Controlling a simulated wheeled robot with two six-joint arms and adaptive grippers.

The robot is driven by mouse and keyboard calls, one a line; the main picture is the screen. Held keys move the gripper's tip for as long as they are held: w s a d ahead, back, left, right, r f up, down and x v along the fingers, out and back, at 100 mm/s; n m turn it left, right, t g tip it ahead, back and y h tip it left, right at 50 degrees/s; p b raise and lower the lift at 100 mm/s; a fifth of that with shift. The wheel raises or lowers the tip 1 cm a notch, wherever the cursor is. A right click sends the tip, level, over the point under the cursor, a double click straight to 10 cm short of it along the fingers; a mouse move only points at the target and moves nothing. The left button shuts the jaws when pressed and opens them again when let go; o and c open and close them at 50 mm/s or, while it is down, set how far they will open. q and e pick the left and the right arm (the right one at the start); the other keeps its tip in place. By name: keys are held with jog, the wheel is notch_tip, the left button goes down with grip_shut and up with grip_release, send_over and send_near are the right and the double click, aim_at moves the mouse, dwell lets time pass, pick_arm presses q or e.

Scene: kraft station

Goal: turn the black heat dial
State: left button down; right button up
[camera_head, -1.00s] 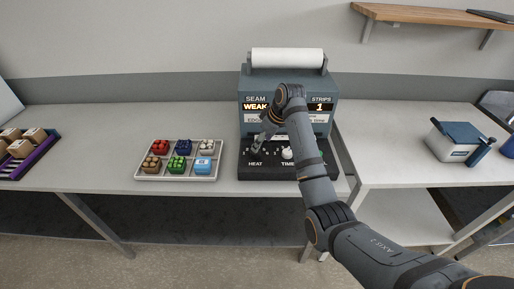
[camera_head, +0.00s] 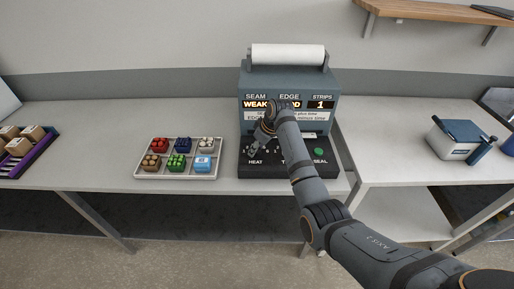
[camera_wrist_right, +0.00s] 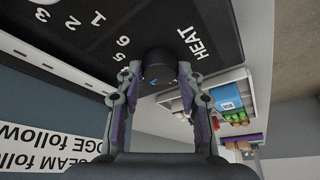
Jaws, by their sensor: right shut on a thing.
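The black heat dial (camera_wrist_right: 157,66) sits on the black control panel between the printed numbers and the word HEAT in the right wrist view. My right gripper (camera_wrist_right: 157,80) is shut on the dial, one finger on each side. In the head view my right gripper (camera_head: 254,150) is low over the panel (camera_head: 290,172), just above the HEAT label, and covers the dial. The machine (camera_head: 287,86) shows SEAM WEAK, an EDGE reading partly hidden by my arm, and STRIPS 1. My left gripper is not in view.
A white tray (camera_head: 178,178) with several coloured items in compartments stands left of the machine. The green SEAL button (camera_head: 319,151) is at the panel's right. A blue and white box (camera_head: 458,141) stands on the right table. A wooden shelf (camera_head: 430,10) hangs above right.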

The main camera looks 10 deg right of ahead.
jog(key=shift+c, duration=1.1)
jog(key=shift+r+m+p, duration=0.2)
jog(key=shift+m+p, duration=0.2)
jog(key=shift+p, duration=0.45)
jog(key=m+h+p, duration=0.1)
jog(key=m+p, duration=0.1)
jog(key=p, duration=0.1)
jog(key=shift+a+m+t+p, duration=0.15)
jog(key=shift+m+t+p, duration=0.15)
jog(key=shift+p, duration=0.05)
pick_arm(q)
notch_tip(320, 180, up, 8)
jog(key=p, duration=0.2)
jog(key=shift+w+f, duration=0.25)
pick_arm(e)
jog(key=shift+f+m+h, duration=0.1)
jog(key=shift+m+h, duration=0.4)
jog(key=shift+m, duration=0.7)
jog(key=o, duration=1.2)
jog(key=shift+f, duration=0.1)
jog(key=shift+c, duration=0.2)
